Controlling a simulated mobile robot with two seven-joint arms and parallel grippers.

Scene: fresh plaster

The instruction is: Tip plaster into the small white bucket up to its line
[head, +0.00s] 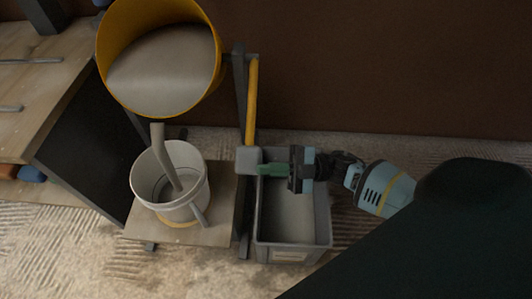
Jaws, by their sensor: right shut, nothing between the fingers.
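The yellow bucket (113,84) is tilted at the top left, with grey plaster (165,70) lying toward its lower rim. The small white bucket (144,192) stands below it on a board. A pale grey strip (160,148) reaches from just under the yellow rim down into the white bucket; I cannot tell whether it is falling plaster or a stick. The fill line cannot be made out. My right gripper (264,168) is shut and empty, its green fingers against or just beside a grey block (248,157) on the stand. My left gripper is out of view.
A dark upright post (239,100) and a yellow bar (253,92) stand right of the buckets. A grey crate (322,236) sits on the floor under my right gripper. A wooden bench (35,125) is at the left, and a brown wall is behind.

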